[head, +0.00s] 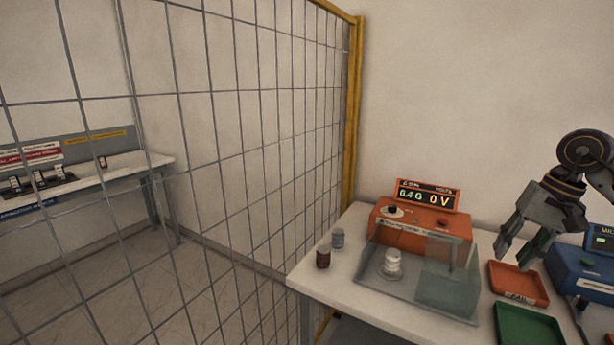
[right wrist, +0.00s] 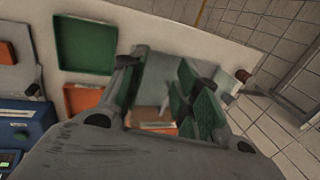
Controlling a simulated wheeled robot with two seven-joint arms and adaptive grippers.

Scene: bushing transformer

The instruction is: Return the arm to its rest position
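My right arm reaches in from the right edge of the head view. Its gripper (head: 517,252) hangs above the table, fingers pointing down, over the back of the red tray (head: 518,283). In the right wrist view the two green-padded fingers of this gripper (right wrist: 160,78) stand apart. I see nothing held between them; a clear panel and part of the orange tester show beyond the gap. My left arm and gripper are not in view.
The orange tester (head: 405,222) reads 0 V, with a white bushing (head: 392,263) behind its clear guard. Brown (head: 323,256) and grey (head: 338,238) bushings stand at the table's left. A green tray (head: 528,325) and blue device (head: 585,270) are near my gripper. A mesh fence (head: 240,150) stands left.

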